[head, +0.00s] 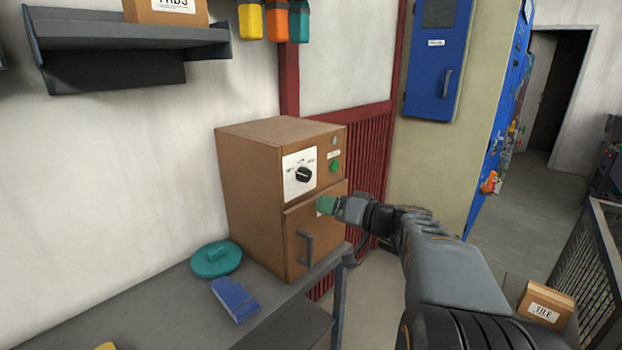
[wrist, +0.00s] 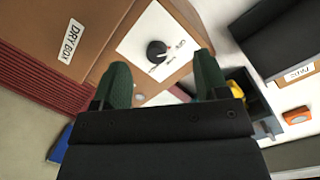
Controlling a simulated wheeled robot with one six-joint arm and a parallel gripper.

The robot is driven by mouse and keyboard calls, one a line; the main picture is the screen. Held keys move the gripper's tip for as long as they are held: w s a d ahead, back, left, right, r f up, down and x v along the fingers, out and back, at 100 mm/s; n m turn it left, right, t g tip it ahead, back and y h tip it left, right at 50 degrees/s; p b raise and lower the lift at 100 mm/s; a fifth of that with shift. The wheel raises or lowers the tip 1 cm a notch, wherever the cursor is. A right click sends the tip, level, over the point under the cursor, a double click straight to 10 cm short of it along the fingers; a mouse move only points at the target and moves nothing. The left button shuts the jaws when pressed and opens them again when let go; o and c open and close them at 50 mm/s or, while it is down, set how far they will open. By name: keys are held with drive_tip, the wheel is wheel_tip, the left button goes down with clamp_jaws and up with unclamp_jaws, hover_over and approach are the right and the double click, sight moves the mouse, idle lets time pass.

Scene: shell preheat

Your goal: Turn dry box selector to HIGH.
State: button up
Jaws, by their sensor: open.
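The dry box (head: 255,165) is a brown cabinet on the grey bench, with a handled door below a control panel. Its selector (head: 303,174) is a black knob on a white dial plate (head: 291,161); the dial lettering is too small to read surely. In the wrist view the selector (wrist: 157,52) shows beyond and between the fingertips, clear of both. My gripper (head: 326,204) is in front of the box, below and right of the selector. In the wrist view my gripper (wrist: 163,80) has two green fingers spread wide, with nothing between them.
The door handle (head: 306,249) sticks out below. A teal lid (head: 216,259) and a blue object (head: 235,299) lie on the bench (head: 185,300). A grey shelf (head: 130,32) hangs above left.

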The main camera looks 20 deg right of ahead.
sight(308, 176)
drive_tip(key=w+d+r+t+h, duration=0.1)
drive_tip(key=d+r+t, duration=0.2)
drive_tip(key=d, duration=0.1)
drive_tip(key=shift+m, duration=0.3)
drive_tip(key=p+x, duration=0.1)
drive_tip(key=x, duration=0.3)
drive_tip(key=p+x, duration=0.2)
drive_tip(key=x, duration=0.2)
drive_tip(key=f+p+x, duration=0.1)
drive_tip(key=x, duration=0.4)
drive_tip(key=shift+w+d, duration=0.15)
drive_tip(key=shift+d, duration=0.05)
drive_tip(key=c, duration=0.9)
